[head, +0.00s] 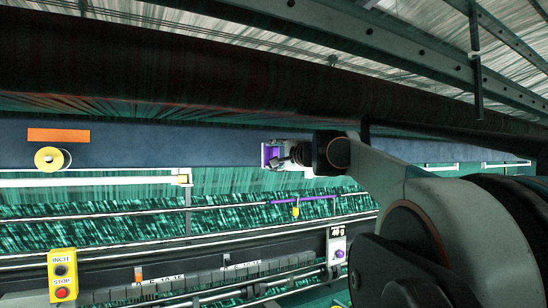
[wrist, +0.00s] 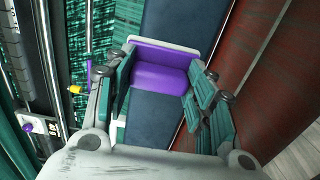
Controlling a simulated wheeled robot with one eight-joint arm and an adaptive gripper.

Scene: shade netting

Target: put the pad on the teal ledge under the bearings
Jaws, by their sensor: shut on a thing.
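My gripper (head: 285,154) reaches in from the right in the head view, in front of the long dark blue beam. In the wrist view its two grey-teal fingers (wrist: 163,70) are spread wide and closed on the sides of a purple block with a pale edge, which I take to be the pad (wrist: 160,78). The pad also shows at the gripper's tip in the head view (head: 268,155), partly hidden by the fingers. I cannot pick out the teal ledge or the bearings for certain.
The blue beam (head: 220,147) carries an orange patch (head: 58,135) and a yellow roll (head: 50,159). A dark red-brown roller (head: 200,75) runs above. Below are teal netting, thin rods, a yellow INCH/STOP box (head: 62,275) and a small display box (head: 337,245).

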